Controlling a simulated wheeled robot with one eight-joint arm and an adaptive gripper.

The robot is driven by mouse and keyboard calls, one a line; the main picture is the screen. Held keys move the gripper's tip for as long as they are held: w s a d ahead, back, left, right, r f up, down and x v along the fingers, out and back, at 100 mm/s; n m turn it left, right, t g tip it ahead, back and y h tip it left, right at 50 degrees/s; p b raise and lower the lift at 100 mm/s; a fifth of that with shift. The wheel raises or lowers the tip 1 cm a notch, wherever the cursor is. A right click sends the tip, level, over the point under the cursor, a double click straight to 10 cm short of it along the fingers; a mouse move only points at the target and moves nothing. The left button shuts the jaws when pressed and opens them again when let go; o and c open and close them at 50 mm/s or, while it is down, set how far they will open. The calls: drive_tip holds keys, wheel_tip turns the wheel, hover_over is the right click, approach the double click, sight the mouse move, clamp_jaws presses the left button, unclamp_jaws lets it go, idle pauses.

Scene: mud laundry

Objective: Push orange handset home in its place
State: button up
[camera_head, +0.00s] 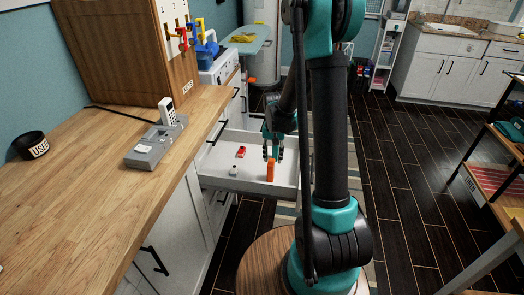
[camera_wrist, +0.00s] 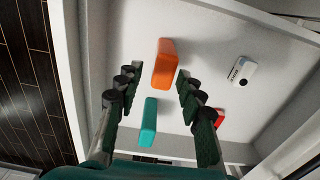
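In the wrist view the orange handset (camera_wrist: 163,64) lies just beyond and between my fingertips, with gaps on both sides. My gripper (camera_head: 272,152) is open and empty, pointing down into the drawer above the handset; its two fingers show apart in the wrist view (camera_wrist: 155,82). A grey dock (camera_head: 152,147) sits on the wooden counter, with a white handset (camera_head: 167,110) standing in its far end. The dock's near part holds no handset; its details are too small to tell.
Drawer walls surround my gripper.

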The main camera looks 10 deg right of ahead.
sight(271, 169)
drive_tip(key=shift+w+a+f, duration=0.25)
drive_tip(key=shift+w+f, duration=0.15)
drive_tip(key=shift+w, duration=0.05)
drive_tip(key=shift+f, duration=3.85)
drive_tip(key=shift+c, duration=0.6)
drive_tip(key=c, duration=0.6)
drive_tip(key=shift+c, duration=0.2)
drive_tip(key=shift+r, duration=3.05)
